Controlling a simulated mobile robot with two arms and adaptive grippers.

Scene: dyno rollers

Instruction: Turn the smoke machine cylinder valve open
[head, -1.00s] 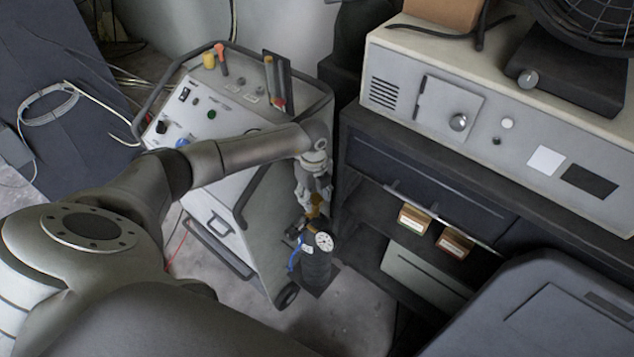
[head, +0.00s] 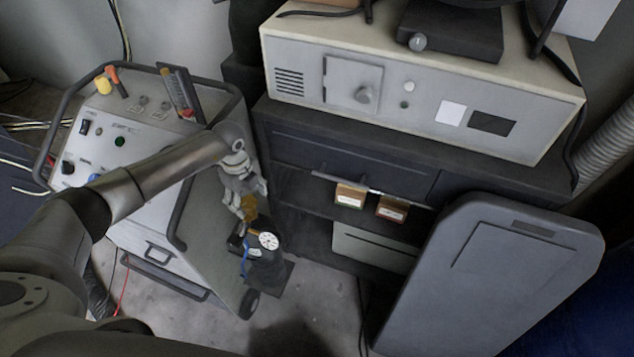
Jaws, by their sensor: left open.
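The dark smoke machine cylinder (head: 267,269) stands upright on a dark base beside the grey wheeled cart, with a round white gauge (head: 268,240) near its top and a blue hose (head: 245,258) at its left. A brassy valve part (head: 249,208) shows at the top of the cylinder. My left gripper (head: 246,199) reaches down from above with its fingers open around or right at this valve part. Whether the fingers touch it I cannot tell. My right gripper does not show.
The grey cart (head: 140,205) with its control panel stands just left of the cylinder. A dark shelf unit (head: 300,222) with small boxes (head: 350,194) is close on the right. A large grey case (head: 490,270) stands at the right. Some floor in front is clear.

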